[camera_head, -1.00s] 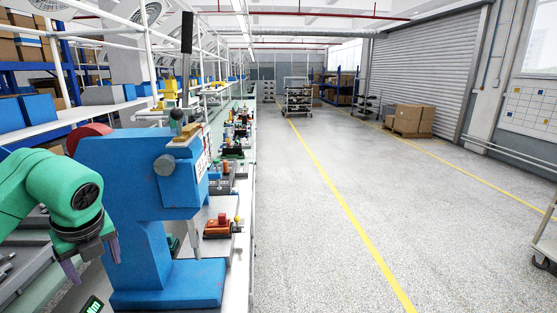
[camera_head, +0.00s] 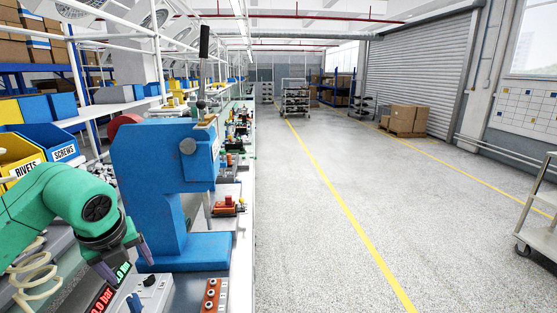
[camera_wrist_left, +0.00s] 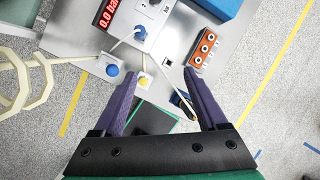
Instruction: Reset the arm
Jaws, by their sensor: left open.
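My left arm, green with a dark wrist, comes in from the left in the head view. Its left gripper (camera_head: 126,262) is open, with purple fingers pointing down over the bench. In the left wrist view the gripper (camera_wrist_left: 160,84) shows a clear gap between its fingers and nothing held. Below them are a yellow button (camera_wrist_left: 144,82), a blue button (camera_wrist_left: 112,70) and a grey box with a blue knob (camera_wrist_left: 141,32). The blue press (camera_head: 165,160) stands just beyond the gripper in the head view. My right gripper is out of view.
An orange block with round sockets (camera_head: 211,293) lies at the bench's near edge, also in the wrist view (camera_wrist_left: 206,46). A red display (camera_head: 103,299) is near the gripper. SCREWS (camera_head: 64,151) and RIVETS (camera_head: 22,166) bins stand left. The floor right is open; a cart (camera_head: 540,225) stands far right.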

